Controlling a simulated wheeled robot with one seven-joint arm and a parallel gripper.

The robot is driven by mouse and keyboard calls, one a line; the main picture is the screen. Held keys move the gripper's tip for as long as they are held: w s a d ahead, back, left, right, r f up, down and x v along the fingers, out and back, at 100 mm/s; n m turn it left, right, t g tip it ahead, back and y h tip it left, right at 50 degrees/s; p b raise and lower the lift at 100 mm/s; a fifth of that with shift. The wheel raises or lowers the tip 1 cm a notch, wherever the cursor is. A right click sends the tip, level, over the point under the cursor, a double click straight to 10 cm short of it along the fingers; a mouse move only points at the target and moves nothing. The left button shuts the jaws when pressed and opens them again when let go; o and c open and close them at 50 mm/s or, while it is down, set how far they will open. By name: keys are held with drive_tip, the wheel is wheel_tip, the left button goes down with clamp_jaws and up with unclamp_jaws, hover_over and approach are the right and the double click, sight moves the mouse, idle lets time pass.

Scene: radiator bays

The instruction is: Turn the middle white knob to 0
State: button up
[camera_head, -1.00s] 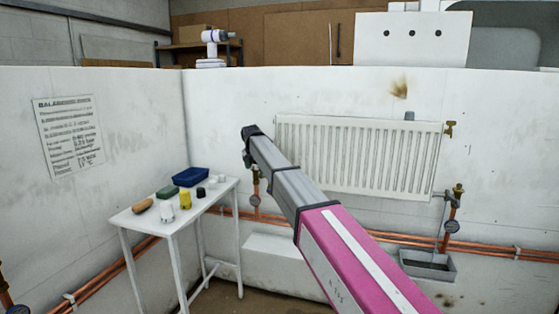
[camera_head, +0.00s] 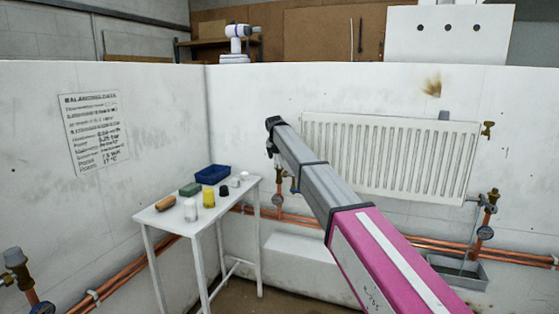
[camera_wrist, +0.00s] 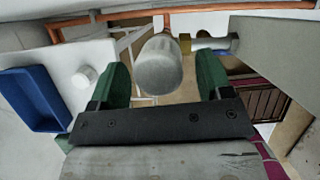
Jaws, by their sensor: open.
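A pale grey-white cylindrical knob (camera_wrist: 158,66) stands in the wrist view, between and beyond my gripper's green fingers (camera_wrist: 165,82). The fingers are open, with gaps on both sides of the knob; I see no contact. Any marks or the 0 on the knob cannot be read. In the head view my arm reaches to the left end of the white radiator (camera_head: 390,155), and the knob and fingertips cannot be made out there. A brass valve with a gauge (camera_head: 278,190) shows just below the arm's end.
A white table (camera_head: 190,222) at left bears a blue tray (camera_head: 212,174), a yellow cylinder (camera_head: 209,197) and small pieces. Copper pipes (camera_head: 300,217) run low along the wall. Another valve (camera_head: 490,203) stands right of the radiator, and one (camera_head: 18,262) at lower left.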

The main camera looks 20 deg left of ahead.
drive_tip(key=shift+x, duration=1.1)
drive_tip(key=c, duration=0.9)
drive_tip(key=shift+m, duration=0.3)
